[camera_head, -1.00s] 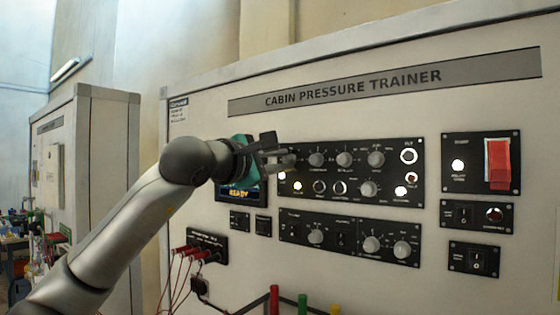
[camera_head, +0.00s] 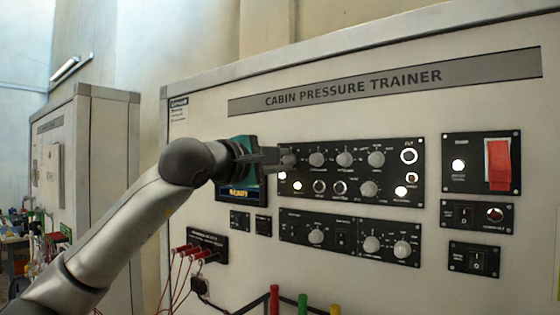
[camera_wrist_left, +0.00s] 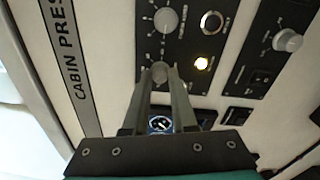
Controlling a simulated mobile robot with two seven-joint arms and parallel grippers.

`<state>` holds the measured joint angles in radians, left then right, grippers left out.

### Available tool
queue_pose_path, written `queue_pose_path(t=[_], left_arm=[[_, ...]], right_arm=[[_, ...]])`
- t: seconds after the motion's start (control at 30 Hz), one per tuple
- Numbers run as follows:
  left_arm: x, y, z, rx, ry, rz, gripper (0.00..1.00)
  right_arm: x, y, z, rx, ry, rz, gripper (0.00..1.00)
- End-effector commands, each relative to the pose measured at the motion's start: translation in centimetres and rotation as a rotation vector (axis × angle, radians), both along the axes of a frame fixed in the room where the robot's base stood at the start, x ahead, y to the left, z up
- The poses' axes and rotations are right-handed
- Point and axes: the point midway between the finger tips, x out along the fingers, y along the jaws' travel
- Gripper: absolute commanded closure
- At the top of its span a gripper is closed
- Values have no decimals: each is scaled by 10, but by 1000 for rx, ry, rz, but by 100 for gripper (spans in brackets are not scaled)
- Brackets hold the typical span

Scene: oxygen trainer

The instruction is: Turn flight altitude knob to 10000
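The black upper control panel (camera_head: 350,172) on the cabin pressure trainer carries a top row of round grey knobs. My left gripper (camera_head: 284,159) is at the leftmost knob of that row. In the left wrist view its two fingers (camera_wrist_left: 161,75) lie on either side of this knob (camera_wrist_left: 160,72) and look closed on it. The second knob (camera_head: 316,159) is just to its right and also shows in the left wrist view (camera_wrist_left: 166,20). The knob labels and pointer are too small to read. My right gripper is not in view.
A small display (camera_head: 240,192) is partly hidden behind my gripper. A lower panel (camera_head: 350,238) has more knobs and switches. A red switch (camera_head: 497,164) is at the right. Red cables (camera_head: 184,270) hang at the lower left. Lit lamps (camera_head: 297,186) sit below the top row.

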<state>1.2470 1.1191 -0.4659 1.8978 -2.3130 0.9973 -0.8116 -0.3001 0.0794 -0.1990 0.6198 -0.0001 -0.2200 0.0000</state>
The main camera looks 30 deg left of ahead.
Motion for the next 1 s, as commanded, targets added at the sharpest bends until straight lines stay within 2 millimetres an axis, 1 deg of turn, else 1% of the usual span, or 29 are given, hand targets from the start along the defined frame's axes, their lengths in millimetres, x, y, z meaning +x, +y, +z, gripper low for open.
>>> queue_pose_path(t=[0.03,0.2,0.27,0.47,0.57,0.67,0.77,1.0], left_arm=[[0,-1,0,0,0,-2,69],[0,-1,0,-1,0,-1,50],[0,0,0,-1,0,-1,45],[0,0,0,-1,0,0,45],[-3,0,0,-1,-1,0,45],[-14,2,-2,1,-2,2,45],[-32,2,-4,4,-4,3,45],[-91,6,-6,3,-3,4,45]], right_arm=[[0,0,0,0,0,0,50],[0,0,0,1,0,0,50],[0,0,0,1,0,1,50],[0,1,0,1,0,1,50],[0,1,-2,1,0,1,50],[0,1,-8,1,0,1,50],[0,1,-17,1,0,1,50],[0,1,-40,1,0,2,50]])
